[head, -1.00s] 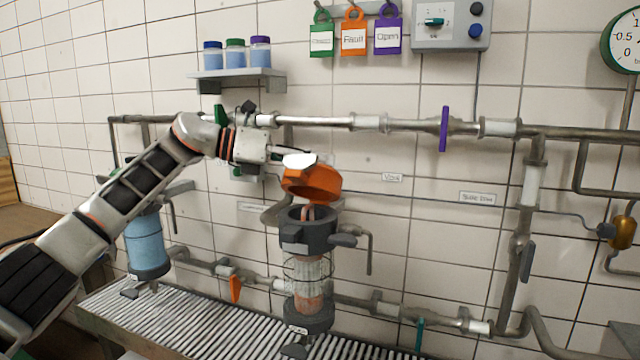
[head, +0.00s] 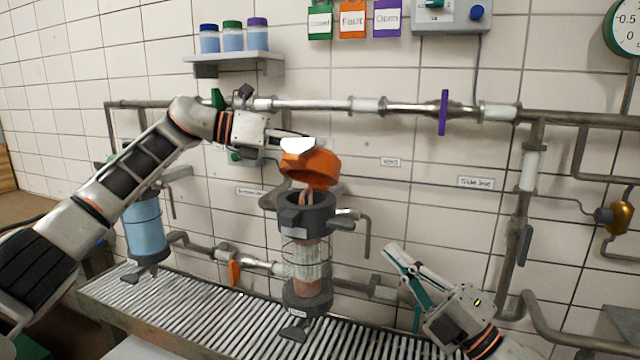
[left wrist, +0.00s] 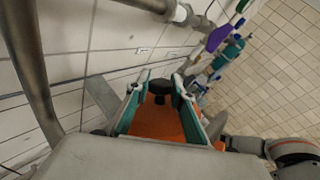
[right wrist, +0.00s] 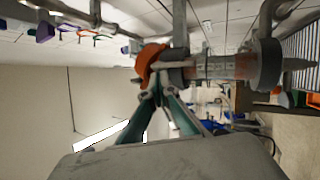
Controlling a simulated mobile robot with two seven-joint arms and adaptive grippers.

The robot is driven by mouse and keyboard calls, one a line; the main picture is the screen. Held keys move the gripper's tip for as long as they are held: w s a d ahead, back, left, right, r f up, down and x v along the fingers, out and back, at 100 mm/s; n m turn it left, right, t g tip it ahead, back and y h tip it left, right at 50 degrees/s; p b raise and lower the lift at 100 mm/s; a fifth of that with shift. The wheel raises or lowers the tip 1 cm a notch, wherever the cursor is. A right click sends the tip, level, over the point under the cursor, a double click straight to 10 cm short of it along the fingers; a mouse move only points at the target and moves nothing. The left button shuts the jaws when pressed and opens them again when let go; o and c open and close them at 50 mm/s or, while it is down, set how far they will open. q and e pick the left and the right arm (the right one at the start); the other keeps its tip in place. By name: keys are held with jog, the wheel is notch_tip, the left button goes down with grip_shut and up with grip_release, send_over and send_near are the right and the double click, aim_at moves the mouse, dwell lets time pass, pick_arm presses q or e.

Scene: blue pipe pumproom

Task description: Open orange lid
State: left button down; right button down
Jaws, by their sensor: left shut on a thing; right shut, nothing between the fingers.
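The orange lid (head: 313,168) stands tilted open above the dark collar (head: 306,212) of the middle filter housing in the head view. My left gripper (head: 300,146) is at the lid's top and shut on it. In the left wrist view the orange lid (left wrist: 158,122) and a dark knob (left wrist: 160,87) show between the teal fingers (left wrist: 158,90). My right gripper (head: 394,252) is shut and empty, low and to the right of the housing, apart from it. The right wrist view shows the lid (right wrist: 150,62) beyond the right fingertips (right wrist: 158,92).
A grey handle (head: 341,224) juts from the housing's right side. Pipes (head: 400,107) run along the tiled wall above and below. A blue filter (head: 143,232) stands at the left. The slatted grating (head: 200,300) below is mostly bare.

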pick_arm(q)
jog(key=shift+w, duration=0.1)
pick_arm(e)
notch_tip(320, 180, up, 12)
jog(key=w+n+g+y, duration=0.2)
jog(key=n+g, duration=0.2)
jog(key=n, duration=0.5)
jog(key=n+g, duration=0.3)
jog(key=n, duration=0.3)
send_near(310, 155)
jog(key=w+a+f, duration=0.1)
jog(key=a+f, duration=0.1)
jog(key=a, duration=0.4)
jog(key=shift+a, duration=0.4)
pick_arm(q)
jog(key=shift+f, duration=0.1)
pick_arm(e)
jog(key=shift+w, duration=0.1)
